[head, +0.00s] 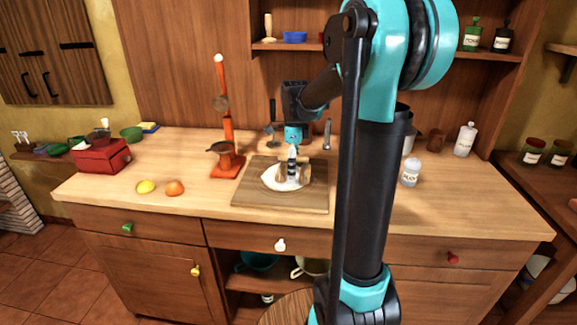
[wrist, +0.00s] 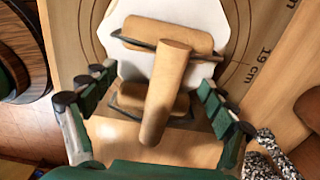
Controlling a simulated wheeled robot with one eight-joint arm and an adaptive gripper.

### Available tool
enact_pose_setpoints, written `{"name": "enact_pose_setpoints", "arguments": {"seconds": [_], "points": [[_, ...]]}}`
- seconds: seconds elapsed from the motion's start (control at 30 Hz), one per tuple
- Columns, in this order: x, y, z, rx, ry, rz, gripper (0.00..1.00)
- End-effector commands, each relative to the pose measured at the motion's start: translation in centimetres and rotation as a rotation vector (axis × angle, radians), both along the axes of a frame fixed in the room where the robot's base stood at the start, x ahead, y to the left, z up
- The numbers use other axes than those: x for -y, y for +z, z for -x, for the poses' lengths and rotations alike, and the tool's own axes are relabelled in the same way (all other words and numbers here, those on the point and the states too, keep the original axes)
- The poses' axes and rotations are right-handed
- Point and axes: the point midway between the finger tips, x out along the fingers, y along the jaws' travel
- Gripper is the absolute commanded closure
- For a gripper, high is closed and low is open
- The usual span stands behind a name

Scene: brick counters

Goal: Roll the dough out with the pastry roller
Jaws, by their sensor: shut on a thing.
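The dough (head: 268,181) is a white, flattened, roughly round sheet on the wooden board (head: 250,199). It also shows in the wrist view (wrist: 205,18), where its edge has corners. The pastry roller is wooden, with two cylinders on a wire frame and a thick handle (wrist: 163,100). In the wrist view its far cylinder (wrist: 150,32) lies over the dough and its near cylinder is partly behind the handle. My gripper (wrist: 152,84) is shut on the pastry roller, a finger on each side. In the head view my gripper (head: 292,160) points down over the dough and hides part of it.
An orange stand (head: 227,163) is just left of the board. A lemon (head: 146,187) and an orange (head: 175,188) lie further left, near a red box (head: 101,157). A salt shaker (head: 410,173) stands to the right. The counter's front right is clear.

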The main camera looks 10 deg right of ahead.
Motion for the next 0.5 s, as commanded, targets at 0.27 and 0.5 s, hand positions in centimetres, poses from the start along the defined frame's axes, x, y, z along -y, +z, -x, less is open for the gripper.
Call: {"name": "enact_pose_setpoints", "arguments": {"seconds": [0.27, 0.5], "points": [[0.0, -0.1, 0.1, 0.000, 0.001, 0.000, 0.73], [0.0, 1.8, 0.1, 0.000, 0.000, 0.000, 0.73]]}}
